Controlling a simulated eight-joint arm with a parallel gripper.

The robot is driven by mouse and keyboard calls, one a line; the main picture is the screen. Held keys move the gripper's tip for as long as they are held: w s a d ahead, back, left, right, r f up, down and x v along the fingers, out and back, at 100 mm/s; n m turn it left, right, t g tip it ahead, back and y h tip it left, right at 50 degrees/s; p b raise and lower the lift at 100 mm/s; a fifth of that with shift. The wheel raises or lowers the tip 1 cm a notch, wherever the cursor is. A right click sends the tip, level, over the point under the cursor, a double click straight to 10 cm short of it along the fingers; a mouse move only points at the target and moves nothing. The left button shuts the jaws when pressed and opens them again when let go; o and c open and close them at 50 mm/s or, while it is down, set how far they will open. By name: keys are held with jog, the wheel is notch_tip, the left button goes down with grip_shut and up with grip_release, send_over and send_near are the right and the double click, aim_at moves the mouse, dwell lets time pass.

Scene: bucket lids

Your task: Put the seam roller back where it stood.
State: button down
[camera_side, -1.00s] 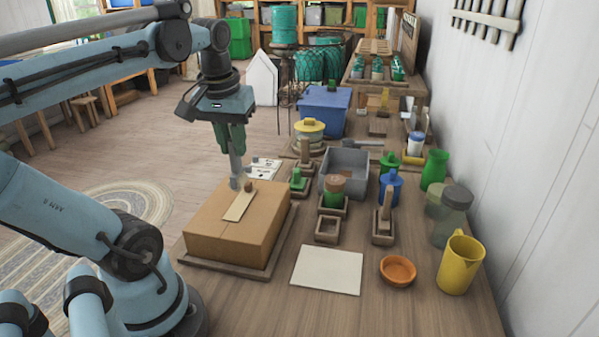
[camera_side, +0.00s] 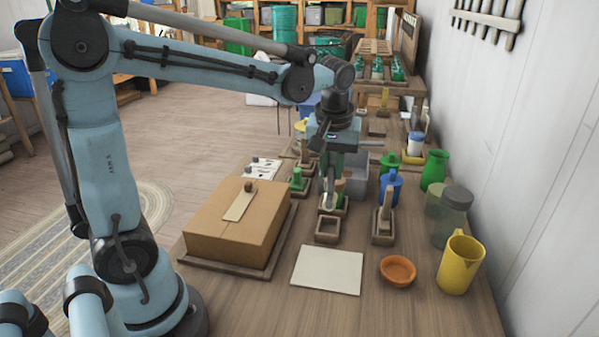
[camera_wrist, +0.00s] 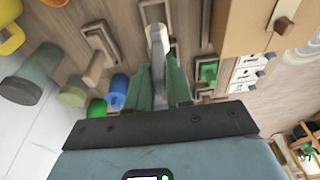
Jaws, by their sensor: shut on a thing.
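The seam roller (camera_side: 331,188), a slim grey tool with a pale lower end, hangs upright from my gripper (camera_side: 331,165). My gripper is shut on its upper part. The roller also shows in the wrist view (camera_wrist: 158,45), between the green fingers (camera_wrist: 160,85). An empty square wooden holder (camera_side: 328,231) sits on the table just in front of and below the roller's lower end. The roller appears above the table, outside this holder; its exact height is unclear. Behind it, a holder with a green, brown-topped item is mostly hidden.
A cardboard box (camera_side: 236,225) stands at left, with a beige strip on top. To the right are a wooden holder with an upright piece (camera_side: 384,223) and a blue container (camera_side: 391,186). A pale sheet (camera_side: 327,270), orange bowl (camera_side: 397,270) and yellow jug (camera_side: 460,262) lie nearer the front.

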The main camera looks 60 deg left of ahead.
jog(key=shift+s+d+x, duration=0.15)
jog(key=shift+x, duration=0.9)
jog(key=shift+s+d+x, duration=0.15)
jog(key=shift+x, duration=0.85)
jog(key=shift+s+d+x, duration=0.15)
jog(key=shift+d+x, duration=0.05)
jog(key=shift+x, duration=0.85)
jog(key=shift+f, duration=0.7)
jog(key=c, duration=0.9)
grip_release()
jog(key=shift+c, duration=0.2)
jog(key=v, duration=1.2)
jog(key=m+t+h, duration=0.2)
jog(key=m+t, duration=0.3)
jog(key=m, duration=0.3)
send_near(330, 193)
jog(key=s+d+f, duration=0.3)
jog(key=d, duration=0.1)
jog(key=shift+s+d+f+m+t, duration=0.3)
jog(key=shift+s+d+f+m, duration=0.1)
jog(key=shift+d+f+m, duration=0.1)
